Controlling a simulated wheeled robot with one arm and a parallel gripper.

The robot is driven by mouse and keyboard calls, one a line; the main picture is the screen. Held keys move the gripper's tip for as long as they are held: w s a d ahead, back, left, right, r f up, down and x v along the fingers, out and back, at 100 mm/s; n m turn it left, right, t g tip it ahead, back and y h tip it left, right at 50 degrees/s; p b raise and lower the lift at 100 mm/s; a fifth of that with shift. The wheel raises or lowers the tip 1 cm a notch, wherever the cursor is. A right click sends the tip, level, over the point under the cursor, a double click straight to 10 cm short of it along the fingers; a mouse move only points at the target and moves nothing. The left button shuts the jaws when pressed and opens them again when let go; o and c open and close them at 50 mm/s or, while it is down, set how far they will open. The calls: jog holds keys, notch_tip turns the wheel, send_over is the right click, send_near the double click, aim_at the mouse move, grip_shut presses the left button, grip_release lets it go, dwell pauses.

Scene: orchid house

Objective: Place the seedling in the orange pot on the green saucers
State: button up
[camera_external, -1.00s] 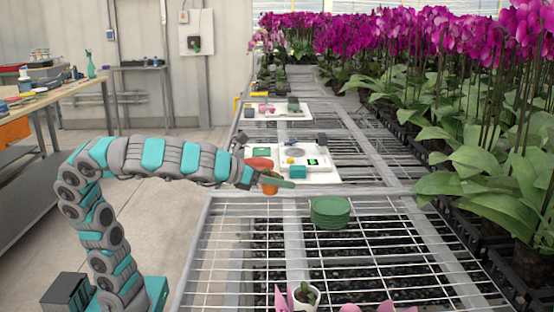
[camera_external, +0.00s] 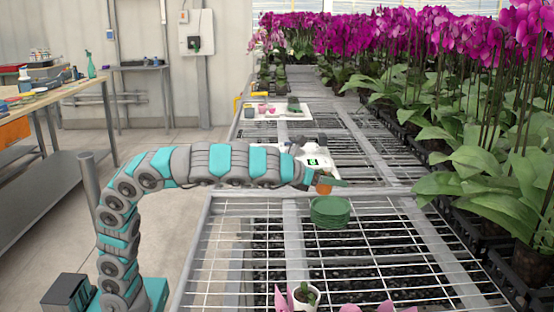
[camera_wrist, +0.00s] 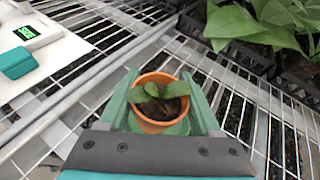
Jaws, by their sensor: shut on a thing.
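The orange pot (camera_external: 324,188) with the seedling is in my gripper (camera_external: 328,182), which is shut on it. In the wrist view the pot (camera_wrist: 160,123) sits between the two green fingers, and the seedling's leaves (camera_wrist: 158,91) and dark soil show inside its rim. The stack of green saucers (camera_external: 330,212) rests on the wire bench. In the external view the pot is just above the back part of the stack. In the wrist view part of a green saucer (camera_wrist: 180,128) shows below the pot; whether they touch is unclear.
A white pot with a small plant (camera_external: 304,294) stands at the bench's front edge, near pink flowers (camera_external: 283,300). Tall orchids (camera_external: 500,150) line the right. The wire bench (camera_external: 400,245) around the saucers is mostly clear.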

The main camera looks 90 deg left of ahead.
aim_at(320, 188)
jog(key=shift+w+f, duration=0.1)
jog(key=shift+w, duration=1.05)
jog(key=shift+f+b, duration=0.7)
jog(key=shift+f, duration=1.1)
jog(key=o, duration=1.4)
jog(key=shift+s+d+r, duration=0.15)
jog(key=shift+s+r, duration=0.05)
jog(key=shift+r, duration=0.05)
jog(key=p+v, duration=0.1)
jog(key=v, duration=1)
jog(key=shift+s+d+r+p, duration=0.1)
jog(key=shift+s+d+p, duration=0.05)
jog(key=shift+p, duration=0.25)
